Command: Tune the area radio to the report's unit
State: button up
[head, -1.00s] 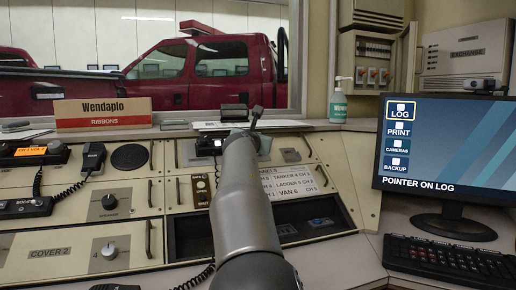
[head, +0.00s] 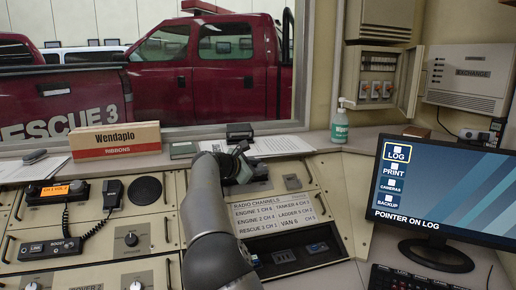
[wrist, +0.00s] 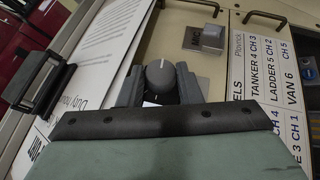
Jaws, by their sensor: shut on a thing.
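My gripper (wrist: 160,88) is shut on a grey round knob (wrist: 160,72) with a pale pointer line, on the console panel in the wrist view. In the head view my gripper (head: 236,168) is at the upper panel, and my arm hides the knob. A radio channels card (head: 277,212) lies right of it, reading Engine 1 CH 6, Engine 2 CH 4, Rescue 3 CH 1, Tanker 4 CH 3, Ladder 5 CH 2, Van 6 CH 5. A radio with an orange display (head: 56,190) stands at left; its text is too small to read surely.
Papers lie on the ledge (head: 282,146) and beside the knob (wrist: 105,65). Other dark knobs (head: 131,239) and a hand microphone (head: 112,190) are at left. A monitor (head: 440,195) reading "Pointer on log" stands right. A truck marked Rescue 3 (head: 70,100) is behind the window.

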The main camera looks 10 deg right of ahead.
jog(key=p, duration=0.1)
jog(key=m+p, duration=0.1)
jog(key=shift+w+r+g+p, duration=0.1)
jog(key=shift+r+g+p, duration=0.15)
jog(key=shift+g+p, duration=0.15)
jog(key=shift+f+p, duration=0.25)
jog(key=shift+p, duration=0.05)
jog(key=o, duration=0.7)
jog(key=p+v, duration=0.1)
jog(key=v, duration=1.6)
jog(key=shift+a, duration=0.3)
jog(key=shift+w, duration=0.1)
